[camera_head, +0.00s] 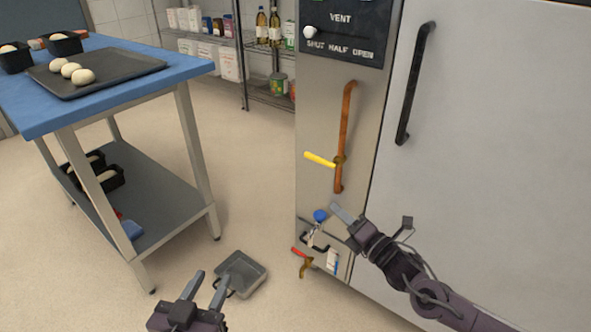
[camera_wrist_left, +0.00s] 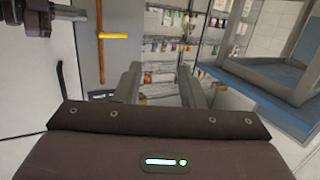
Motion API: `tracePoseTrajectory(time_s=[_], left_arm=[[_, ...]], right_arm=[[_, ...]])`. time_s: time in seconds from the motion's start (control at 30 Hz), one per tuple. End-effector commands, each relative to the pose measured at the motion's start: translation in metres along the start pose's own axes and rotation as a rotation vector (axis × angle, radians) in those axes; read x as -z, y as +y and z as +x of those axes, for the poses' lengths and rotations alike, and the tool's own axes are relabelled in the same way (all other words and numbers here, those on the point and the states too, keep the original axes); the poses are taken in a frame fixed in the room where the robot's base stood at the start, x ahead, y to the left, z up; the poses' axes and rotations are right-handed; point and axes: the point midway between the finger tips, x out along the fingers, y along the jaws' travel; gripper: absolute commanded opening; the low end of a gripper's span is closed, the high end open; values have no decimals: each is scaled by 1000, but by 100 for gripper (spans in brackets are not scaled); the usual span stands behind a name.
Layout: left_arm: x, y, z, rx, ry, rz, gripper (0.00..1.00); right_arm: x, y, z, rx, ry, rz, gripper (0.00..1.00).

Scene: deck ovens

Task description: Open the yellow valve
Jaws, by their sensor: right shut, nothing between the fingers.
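The yellow valve handle (camera_head: 320,159) sticks out to the left from a vertical copper pipe (camera_head: 347,115) on the oven's steel side panel. It lies crosswise to the pipe, close to level. In the left wrist view the handle (camera_wrist_left: 113,36) also lies across the pipe (camera_wrist_left: 100,62). My right gripper (camera_head: 337,210) is shut and empty, below the handle and apart from it, close to a blue knob (camera_head: 320,216). My left gripper (camera_head: 208,287) is open and empty, low over the floor and well away from the valve; its spread fingers show in the left wrist view (camera_wrist_left: 160,85).
A red-handled tap (camera_head: 301,254) sits low on the panel. A grey pan (camera_head: 246,283) is on the floor beside my left gripper. A blue-topped table (camera_head: 128,62) stands left, shelves (camera_head: 246,50) behind. A large door with a black handle (camera_head: 415,85) is right.

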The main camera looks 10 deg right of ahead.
Motion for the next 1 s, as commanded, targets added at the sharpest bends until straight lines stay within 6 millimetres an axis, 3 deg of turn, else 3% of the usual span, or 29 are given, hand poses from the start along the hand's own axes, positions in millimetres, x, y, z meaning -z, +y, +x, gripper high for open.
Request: tracePoseTrajectory(time_s=[0.13,0.57,0.77,1.0], left_arm=[[14,3,-4,-6,43,2,36],[21,2,-4,-5,68,4,36],[52,0,-5,-3,212,10,36],[103,-1,-16,-2,457,22,36]], right_arm=[[1,10,1,-45,16,-63,0],[0,11,5,-46,13,-64,0],[0,12,24,-49,11,-64,0],[1,13,57,-47,12,-63,0]])
